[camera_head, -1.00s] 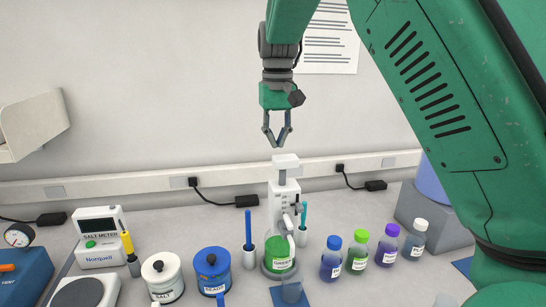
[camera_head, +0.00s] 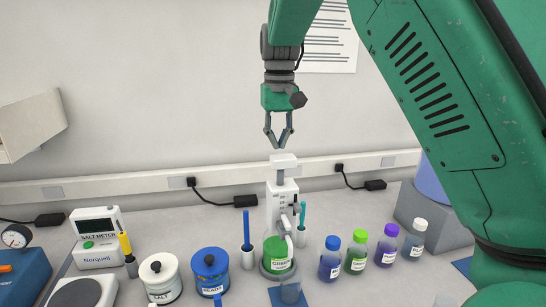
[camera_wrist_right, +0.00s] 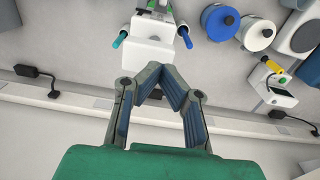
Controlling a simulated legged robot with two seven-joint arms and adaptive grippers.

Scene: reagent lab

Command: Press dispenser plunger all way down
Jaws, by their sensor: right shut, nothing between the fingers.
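In the head view the plunger stands raised, with a stem showing under the head. My right gripper (camera_head: 280,147) points down just above the plunger head. Its fingers are shut with nothing between them. In the right wrist view the fingertips (camera_wrist_right: 157,93) meet above the white plunger head (camera_wrist_right: 148,52). I cannot tell whether they touch it. My left gripper is not in view.
Blue-, green-, purple- and white-capped bottles (camera_head: 357,252) stand right of the dispenser. Salt (camera_head: 160,277) and beads jars (camera_head: 211,271) and a salt meter (camera_head: 98,239) stand left. Blue (camera_head: 246,228) and teal (camera_head: 303,216) sticks flank the dispenser closely. A wall rail (camera_head: 130,187) runs behind.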

